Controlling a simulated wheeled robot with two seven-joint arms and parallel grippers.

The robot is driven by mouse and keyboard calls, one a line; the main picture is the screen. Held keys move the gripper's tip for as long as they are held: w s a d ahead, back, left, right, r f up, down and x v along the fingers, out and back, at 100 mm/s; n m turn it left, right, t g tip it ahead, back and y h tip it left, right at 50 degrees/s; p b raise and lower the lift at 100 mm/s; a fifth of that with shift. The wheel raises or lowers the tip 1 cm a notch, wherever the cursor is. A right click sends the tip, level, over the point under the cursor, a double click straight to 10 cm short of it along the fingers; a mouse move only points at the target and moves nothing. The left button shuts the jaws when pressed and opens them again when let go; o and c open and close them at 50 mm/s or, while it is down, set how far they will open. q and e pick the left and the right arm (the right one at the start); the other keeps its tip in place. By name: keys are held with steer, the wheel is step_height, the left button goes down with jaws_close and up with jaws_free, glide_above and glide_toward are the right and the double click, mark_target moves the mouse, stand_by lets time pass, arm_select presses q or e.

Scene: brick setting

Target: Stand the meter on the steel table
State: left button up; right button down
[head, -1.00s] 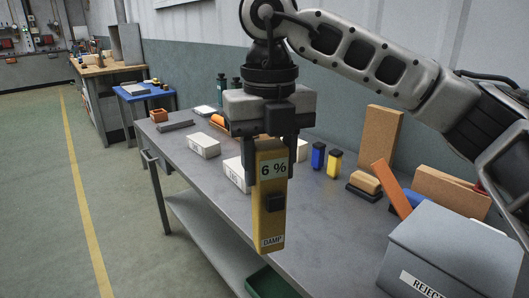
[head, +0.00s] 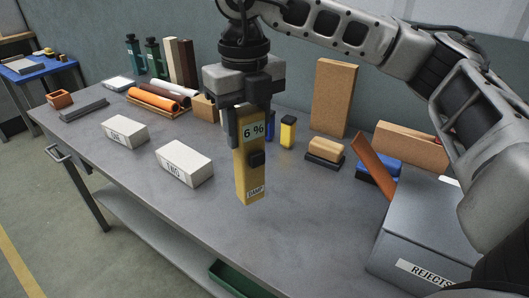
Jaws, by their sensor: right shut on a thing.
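The meter (head: 250,170) is a tall yellow block with a "6 %" display, a dark knob and a "DAMP" label. My right gripper (head: 249,118) is shut on its upper part and holds it upright. The meter shows in front of the grey steel table (head: 150,215); whether its base touches the top I cannot tell. My left gripper is not in view.
Two white labelled boxes (head: 124,131) (head: 184,163) stand left of the meter. A grey "REJECTS" box (head: 400,250) is at the front right. A brush (head: 325,151), a yellow block (head: 288,132) and tan bricks (head: 333,97) stand behind. The tabletop around the meter is fairly clear.

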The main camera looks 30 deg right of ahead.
mark_target(260, 137)
steer(key=d+f, duration=0.2)
steer(key=shift+s+d+f, duration=0.15)
steer(key=shift+f, duration=0.25)
steer(key=f, duration=0.1)
steer(key=d+f, duration=0.1)
steer(key=f, duration=0.3)
steer(key=shift+d+p, duration=0.25)
steer(key=shift+p, duration=0.05)
steer(key=shift+f, duration=0.15)
steer(key=c, duration=0.8)
jaws_free()
